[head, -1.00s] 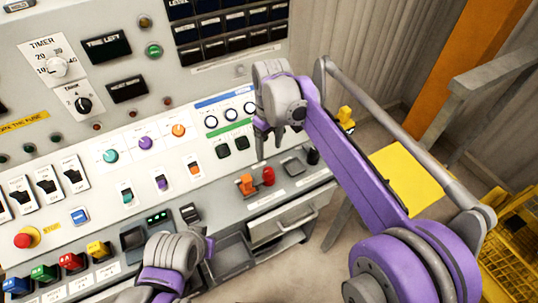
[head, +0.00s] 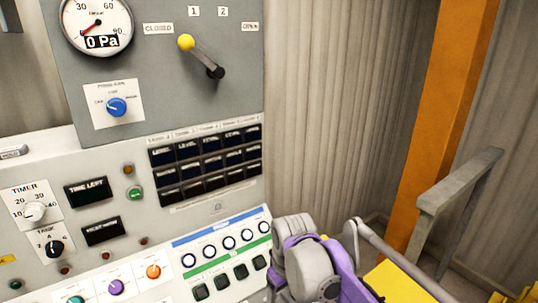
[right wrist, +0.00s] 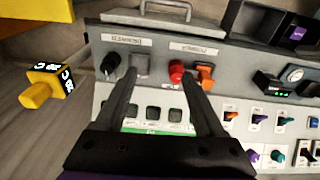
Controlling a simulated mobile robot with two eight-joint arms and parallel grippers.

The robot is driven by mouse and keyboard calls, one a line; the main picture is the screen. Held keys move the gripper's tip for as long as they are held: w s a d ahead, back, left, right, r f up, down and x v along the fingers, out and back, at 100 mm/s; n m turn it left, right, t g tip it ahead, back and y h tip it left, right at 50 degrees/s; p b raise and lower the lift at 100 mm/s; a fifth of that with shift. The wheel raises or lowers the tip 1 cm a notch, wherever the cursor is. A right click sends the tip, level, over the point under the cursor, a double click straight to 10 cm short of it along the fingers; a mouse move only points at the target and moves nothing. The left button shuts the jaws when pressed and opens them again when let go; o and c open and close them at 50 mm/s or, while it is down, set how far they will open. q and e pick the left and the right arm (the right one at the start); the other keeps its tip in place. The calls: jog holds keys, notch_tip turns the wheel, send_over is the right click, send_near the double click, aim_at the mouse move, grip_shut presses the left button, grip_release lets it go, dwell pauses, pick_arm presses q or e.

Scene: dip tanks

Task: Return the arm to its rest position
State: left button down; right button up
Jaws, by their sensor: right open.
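My right arm is purple and grey and comes in at the bottom right of the head view, in front of the panel's lower right corner. The fingers of its gripper are hidden there. In the right wrist view my right gripper (right wrist: 160,74) shows two dark fingers spread apart with nothing between them. They point at the control panel (right wrist: 155,98), near a red knob (right wrist: 177,71), an orange switch (right wrist: 203,75) and a black knob (right wrist: 111,64). I cannot tell whether the fingers touch the panel. My left gripper is not in view.
The upper panel holds a gauge (head: 98,24), a lever with a yellow knob (head: 186,42) and a blue dial (head: 116,107). An orange post (head: 450,120) and grey railing (head: 455,190) stand at right.

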jog(key=s+d+f+m+t+p, duration=0.3)
jog(key=s+d+m, duration=0.4)
jog(key=s+d, duration=0.7)
jog(key=s+f+t, duration=0.1)
jog(key=s+f, duration=0.1)
jog(key=s, duration=0.2)
jog(key=shift+s+d+f+h, duration=0.2)
jog(key=shift+d+h, duration=0.1)
